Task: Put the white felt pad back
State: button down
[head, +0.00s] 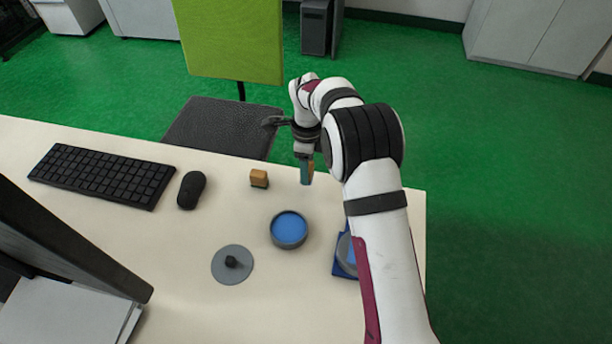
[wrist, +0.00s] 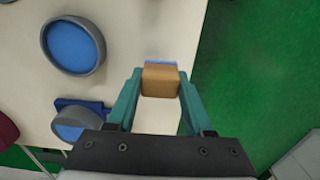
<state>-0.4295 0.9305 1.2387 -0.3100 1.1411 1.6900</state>
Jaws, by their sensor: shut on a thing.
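My gripper (head: 307,178) is shut on a tan block (wrist: 160,80), which sits between the teal fingers. A thin blue strip (wrist: 161,63) shows along the block's far edge in the wrist view. The gripper points down over the back right part of the table; its exact height is hard to tell. A second tan block (head: 259,178) with a darker lower side lies on the table to the left of the gripper. I cannot make out a white felt pad as such in either view.
A grey round dish with a blue inside (head: 289,229) stands in front of the gripper. A grey disc with a black knob (head: 232,264) lies nearer. A blue square holder (head: 341,268) is partly behind my arm. Mouse (head: 191,190) and keyboard (head: 102,176) are left; a chair (head: 222,128) stands behind.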

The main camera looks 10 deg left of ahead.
jog(key=shift+a+f, duration=0.2)
jog(key=shift+f, duration=1.9)
jog(key=shift+f, duration=0.15)
jog(key=shift+c, duration=1.4)
grip_release()
